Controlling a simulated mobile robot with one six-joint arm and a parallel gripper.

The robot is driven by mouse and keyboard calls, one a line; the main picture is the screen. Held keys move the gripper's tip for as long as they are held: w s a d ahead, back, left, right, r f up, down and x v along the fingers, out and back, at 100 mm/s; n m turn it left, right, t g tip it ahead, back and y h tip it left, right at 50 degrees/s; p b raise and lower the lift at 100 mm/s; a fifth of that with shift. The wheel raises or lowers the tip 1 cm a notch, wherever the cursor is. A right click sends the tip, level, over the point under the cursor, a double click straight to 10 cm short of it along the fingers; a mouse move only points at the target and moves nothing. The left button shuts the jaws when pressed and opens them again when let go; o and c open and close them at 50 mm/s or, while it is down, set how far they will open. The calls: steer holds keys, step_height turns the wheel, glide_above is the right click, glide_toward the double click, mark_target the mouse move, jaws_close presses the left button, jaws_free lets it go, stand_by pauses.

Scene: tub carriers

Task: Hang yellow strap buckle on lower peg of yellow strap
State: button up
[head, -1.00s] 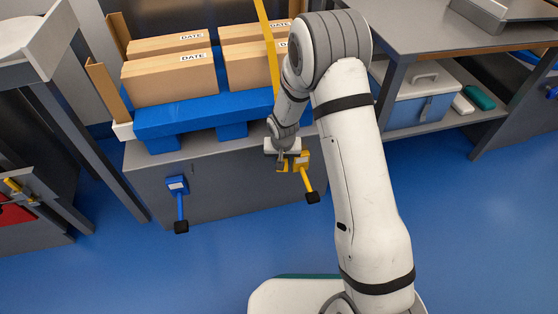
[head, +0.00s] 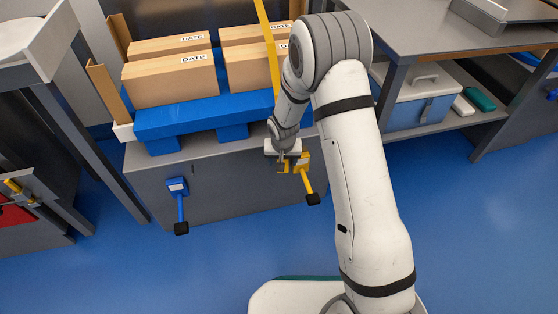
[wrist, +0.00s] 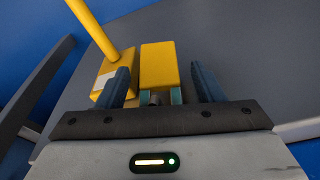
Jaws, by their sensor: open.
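The yellow strap (head: 267,40) runs down over the boxes towards the cabinet front. Its yellow buckle (head: 283,169) is beside the yellow lever (head: 308,182) with a black knob. My gripper (head: 283,157) is just above the buckle. In the wrist view, the buckle (wrist: 158,66) lies between the spread dark fingers of my gripper (wrist: 162,84), with gaps showing on both sides. The yellow lever (wrist: 92,26) and its block stand close to the left finger. A small grey round part (wrist: 155,98) shows below the buckle. I cannot tell whether the buckle sits on the lower peg.
A blue carrier (head: 165,118) with cardboard boxes (head: 170,80) stands on the grey cabinet (head: 225,190). A blue lever (head: 180,205) sticks out to the left. A bench (head: 430,30) with a cooler (head: 415,100) is at right. Blue floor lies open in front.

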steer(key=p+v, duration=0.3)
steer(key=v, duration=0.5)
steer(key=s+d+r+p, duration=0.25)
steer(key=r+p, duration=0.25)
steer(key=r, duration=0.5)
steer(key=s+d+r+p, duration=0.2)
steer(key=d+r+p, duration=0.25)
steer(key=r, duration=0.65)
steer(key=s+d+r+p, duration=0.25)
steer(key=r+p, duration=0.35)
steer(key=r, duration=0.4)
steer(key=s+d+r+p, duration=0.3)
steer(key=s+r+p, duration=0.5)
steer(key=r, duration=0.5)
steer(key=s+d+r+p, duration=0.3)
steer(key=s+r+p, duration=0.5)
steer(key=s+r, duration=0.2)
steer(key=v, duration=0.2)
steer(key=shift+r+p, duration=0.3)
steer(key=shift+r, duration=0.1)
steer(key=shift+w, duration=0.15)
steer(key=shift+c, duration=0.3)
